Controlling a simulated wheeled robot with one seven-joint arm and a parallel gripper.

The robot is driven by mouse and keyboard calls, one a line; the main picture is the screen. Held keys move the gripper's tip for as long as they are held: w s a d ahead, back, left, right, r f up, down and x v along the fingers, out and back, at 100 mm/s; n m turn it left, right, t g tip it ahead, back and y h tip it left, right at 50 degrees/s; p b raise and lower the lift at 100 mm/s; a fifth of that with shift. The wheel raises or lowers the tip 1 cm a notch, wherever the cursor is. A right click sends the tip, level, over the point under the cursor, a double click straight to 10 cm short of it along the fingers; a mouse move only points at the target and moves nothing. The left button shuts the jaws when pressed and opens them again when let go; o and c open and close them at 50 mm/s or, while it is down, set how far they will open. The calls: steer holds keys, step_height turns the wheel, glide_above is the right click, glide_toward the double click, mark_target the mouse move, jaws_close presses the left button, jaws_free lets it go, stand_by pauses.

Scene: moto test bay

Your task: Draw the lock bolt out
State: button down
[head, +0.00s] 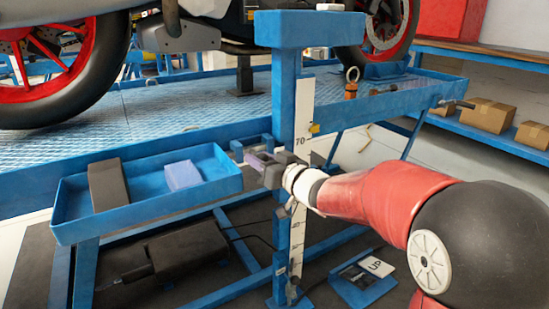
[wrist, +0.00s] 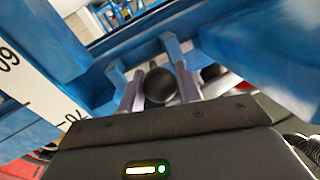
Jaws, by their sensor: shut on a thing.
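My gripper (wrist: 160,88) shows in the wrist view with its two grey fingers on either side of a round black knob (wrist: 159,86). The fingers are shut on this knob, which I take to be the handle of the lock bolt. The bolt's shaft is hidden behind the knob. In the head view my gripper (head: 258,160) is at the blue post (head: 284,110), just behind the right end of the blue tray (head: 146,208). The knob cannot be made out there.
The post carries a white number scale (head: 302,120). The tray holds a dark block (head: 108,185) and a lilac block (head: 183,175). A motorcycle stands on the blue lift platform (head: 190,105) behind. A pedal marked UP (head: 377,267) lies below.

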steer(key=shift+s+a, duration=0.15)
steer(key=shift+a, duration=0.1)
steer(key=c, duration=1)
jaws_free()
steer(key=shift+s+d, duration=0.25)
steer(key=shift+d, duration=0.05)
steer(key=v, duration=0.7)
steer(key=shift+s, duration=0.1)
